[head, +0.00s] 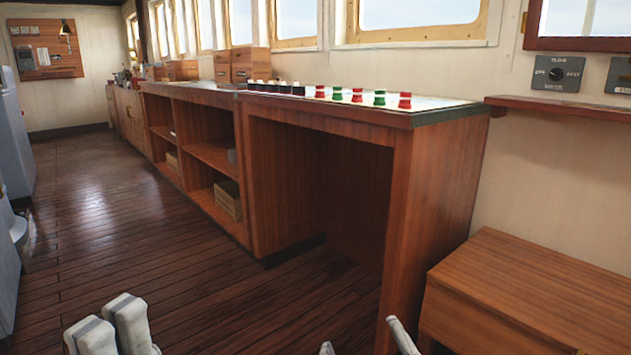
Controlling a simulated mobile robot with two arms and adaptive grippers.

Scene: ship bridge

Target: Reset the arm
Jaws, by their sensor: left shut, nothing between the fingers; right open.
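My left gripper (112,318) shows at the bottom left of the head view as pale, blocky parts close together. It is shut with nothing held, low over the wooden floor. My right gripper (359,334) shows at the bottom edge, right of centre. Its two thin grey fingertips stand wide apart, with nothing between them. The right fingertips appear in front of the near end of the wooden console (440,190). Most of both arms is outside the picture.
Red and green knobs (357,95) stand on the console top. Open shelves (213,155) hold crates further back. A wooden cabinet (530,285) stands at the lower right. Pale grey equipment (12,140) lines the left edge. The plank floor (120,220) between is clear.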

